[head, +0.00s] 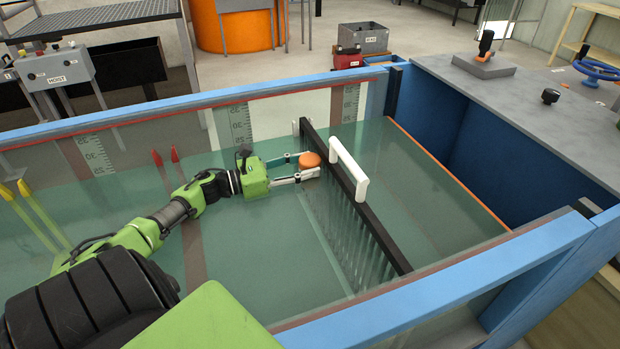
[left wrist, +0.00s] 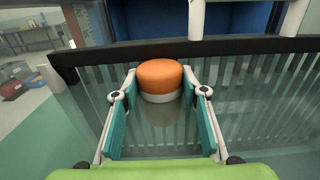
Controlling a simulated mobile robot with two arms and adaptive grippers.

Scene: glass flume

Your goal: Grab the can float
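The can float (head: 309,160) has an orange top and a pale lower band. It sits at the water surface, close against the black-topped rack (head: 355,187) in the flume. In the left wrist view the float (left wrist: 160,77) lies between the tips of my left gripper (head: 308,166). The fingers (left wrist: 162,92) are spread on either side of it, with a visible gap at least on the right; contact on the left is hard to tell. My right gripper is not in view.
The rack's bars stand behind the float, and a white handle (head: 348,168) rises from its top. Blue flume rims (head: 440,283) run along the front and back. Open water lies around my left arm.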

